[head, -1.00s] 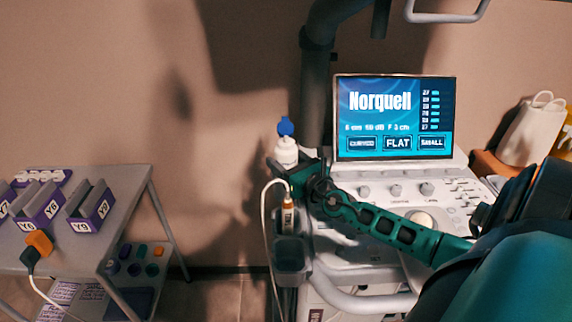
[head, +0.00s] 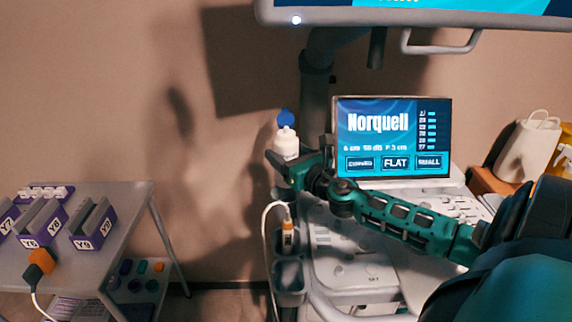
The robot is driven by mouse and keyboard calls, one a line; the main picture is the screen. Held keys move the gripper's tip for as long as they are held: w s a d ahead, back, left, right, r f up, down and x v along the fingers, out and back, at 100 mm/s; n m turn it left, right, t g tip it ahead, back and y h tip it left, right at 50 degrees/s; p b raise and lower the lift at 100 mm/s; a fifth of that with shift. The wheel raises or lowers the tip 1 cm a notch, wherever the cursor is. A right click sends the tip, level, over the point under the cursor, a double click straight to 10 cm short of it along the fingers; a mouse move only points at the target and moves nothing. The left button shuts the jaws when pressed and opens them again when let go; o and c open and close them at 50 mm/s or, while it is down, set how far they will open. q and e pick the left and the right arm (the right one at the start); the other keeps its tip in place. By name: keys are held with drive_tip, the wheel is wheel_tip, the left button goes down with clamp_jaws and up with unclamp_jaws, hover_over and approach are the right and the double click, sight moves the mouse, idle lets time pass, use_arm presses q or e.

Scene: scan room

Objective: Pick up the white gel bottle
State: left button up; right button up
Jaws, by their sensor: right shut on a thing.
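The white gel bottle (head: 286,143) with a blue top is upright left of the console's screen. My right gripper (head: 287,162) reaches in from the right and is shut on the bottle's lower part, which its fingers partly hide. The bottle is held in the air above the ultrasound console's left edge. My left gripper is not in view.
The ultrasound console (head: 350,270) stands below my right arm, with its lit screen (head: 392,140) close right of the bottle. A probe with an orange band (head: 288,238) hangs at its left side. A large monitor (head: 420,14) overhangs above. A grey cart (head: 135,215) stands left.

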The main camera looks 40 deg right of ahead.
sight(285, 127)
wheel_tip(285, 127, up, 12)
idle(0.4)
drive_tip(key=o, duration=0.7)
drive_tip(key=shift+c, duration=1)
drive_tip(key=shift+a+f, duration=0.1)
drive_tip(key=shift+a, duration=0.05)
